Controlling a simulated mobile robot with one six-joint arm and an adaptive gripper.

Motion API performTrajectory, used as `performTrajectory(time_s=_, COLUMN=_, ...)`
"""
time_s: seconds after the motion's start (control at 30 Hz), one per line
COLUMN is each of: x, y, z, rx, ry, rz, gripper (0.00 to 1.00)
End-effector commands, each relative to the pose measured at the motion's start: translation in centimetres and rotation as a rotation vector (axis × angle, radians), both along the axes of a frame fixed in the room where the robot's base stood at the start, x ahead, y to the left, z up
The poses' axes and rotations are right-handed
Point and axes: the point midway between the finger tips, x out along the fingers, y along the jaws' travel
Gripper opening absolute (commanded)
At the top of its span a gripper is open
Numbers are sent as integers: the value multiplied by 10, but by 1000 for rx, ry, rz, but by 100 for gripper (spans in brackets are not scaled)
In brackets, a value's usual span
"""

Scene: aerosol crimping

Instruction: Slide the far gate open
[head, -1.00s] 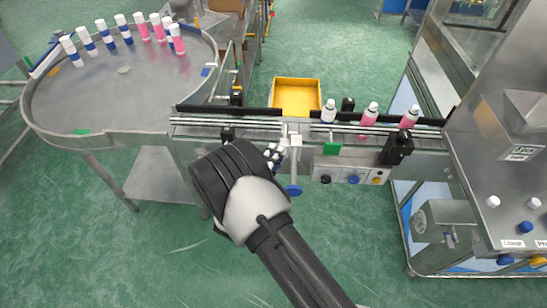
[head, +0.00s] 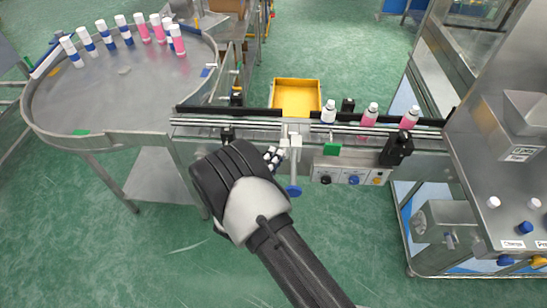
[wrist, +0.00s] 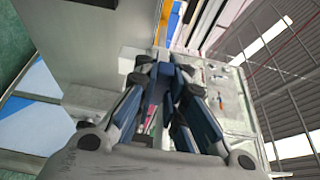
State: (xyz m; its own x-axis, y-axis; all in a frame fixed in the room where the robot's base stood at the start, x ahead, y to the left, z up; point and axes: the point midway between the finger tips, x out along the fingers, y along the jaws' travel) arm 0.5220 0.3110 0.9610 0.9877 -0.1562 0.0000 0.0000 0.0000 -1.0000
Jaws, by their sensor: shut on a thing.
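The gate (head: 295,160) is a pale metal slide with a blue round knob at its lower end, at the near side of the conveyor (head: 240,133), in the middle of the head view. My gripper (head: 281,150) is at the left of the gate's upright bar, its fingertips against or very close to it. In the wrist view my gripper (wrist: 160,72) has its fingers drawn together, with the fingers hiding most of what is between them. I cannot see exactly which part of the gate is gripped.
Several white-capped cans stand on the round turntable (head: 125,85). Two pink cans (head: 369,117) and another white-capped can (head: 328,113) stand on the conveyor. A yellow bin (head: 297,97) is behind it. A button panel (head: 352,175) and a black sensor block (head: 397,150) are right of the gate.

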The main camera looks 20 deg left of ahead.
Motion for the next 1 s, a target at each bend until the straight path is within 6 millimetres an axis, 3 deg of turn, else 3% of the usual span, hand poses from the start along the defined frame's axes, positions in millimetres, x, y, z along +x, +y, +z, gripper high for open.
performTrajectory(time_s=0.23, x=-4, y=0, z=0, rx=-2, ry=1, rz=1, gripper=0)
performTrajectory(time_s=0.5, x=-53, y=-11, z=0, rx=-4, ry=5, rz=4, gripper=0)
performTrajectory(time_s=0.6, x=-63, y=-14, z=0, rx=-2, ry=2, rz=2, gripper=0)
performTrajectory(time_s=0.9, x=-66, y=-16, z=-1, rx=-3, ry=2, rz=0, gripper=0)
performTrajectory(time_s=0.93, x=-66, y=-16, z=-2, rx=-4, ry=3, rz=0, gripper=12)
performTrajectory(time_s=1.0, x=-66, y=-16, z=-2, rx=-3, ry=4, rz=0, gripper=17)
